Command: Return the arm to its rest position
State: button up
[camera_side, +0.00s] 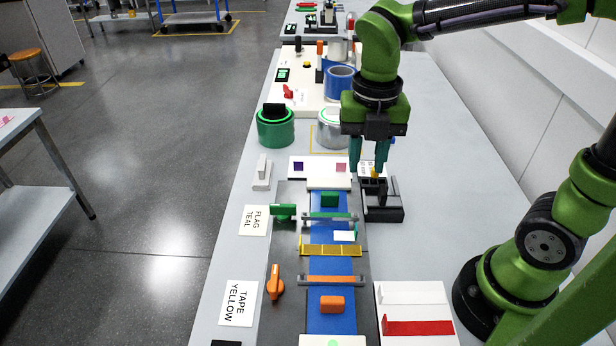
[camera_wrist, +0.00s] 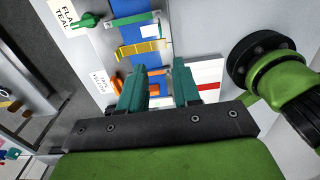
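My gripper (camera_side: 370,168) has two teal fingers, pointing down over a black fixture (camera_side: 382,204) beside the conveyor in the side view. The fingers are apart, with a small yellow-orange piece (camera_side: 376,173) showing near the tips, at the top of the fixture. I cannot tell whether the fingers touch the fixture. In the wrist view my gripper (camera_wrist: 159,82) also shows its fingers spread, with no object clearly held between them.
A blue conveyor (camera_side: 331,262) runs along the bench, with an orange block (camera_side: 332,304) on it. A red-striped white tray (camera_side: 417,315) lies in front.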

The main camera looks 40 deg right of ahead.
jog(key=s+d+r+m+t, duration=0.1)
jog(key=m+t, duration=0.1)
jog(key=m, duration=0.8)
jog(key=s+d+r+m+t+y, duration=0.1)
jog(key=s+d+m+t, duration=0.1)
jog(key=m, duration=0.8)
jog(key=s+d+r+m+t+y, duration=0.1)
jog(key=d+r+m+t, duration=0.1)
jog(key=m, duration=0.9)
jog(key=shift+s+d+t, duration=0.2)
jog(key=shift+t, duration=0.4)
